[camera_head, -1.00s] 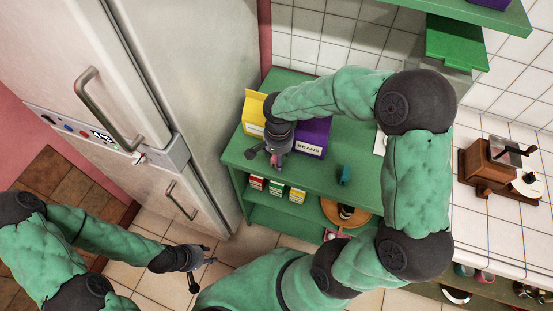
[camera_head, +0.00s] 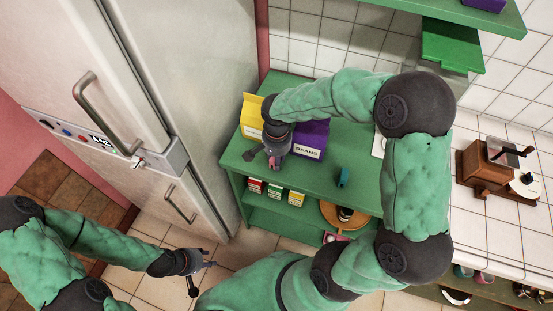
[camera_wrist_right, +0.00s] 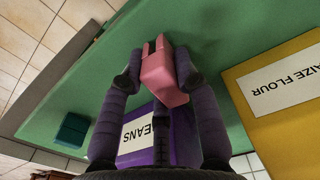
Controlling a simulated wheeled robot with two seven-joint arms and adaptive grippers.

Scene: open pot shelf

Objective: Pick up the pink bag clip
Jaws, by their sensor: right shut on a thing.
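The pink bag clip (camera_wrist_right: 163,78) is between the fingers of my right gripper (camera_wrist_right: 158,76) in the right wrist view. The fingers are shut on it from both sides. In the head view the right gripper (camera_head: 264,160) points down at the green shelf top, in front of the bags, and only a little pink of the clip (camera_head: 275,165) shows. Whether the clip touches the shelf is hard to tell. My left gripper (camera_head: 204,277) is open and empty, low beside the fridge, away from the shelf.
A yellow maize flour bag (camera_wrist_right: 285,88) and a purple beans bag (camera_head: 312,139) stand close to the right gripper. A teal clip-like object (camera_head: 342,177) lies on the green shelf (camera_head: 312,179). Small boxes (camera_head: 275,192) stand below. A fridge (camera_head: 205,100) is at left.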

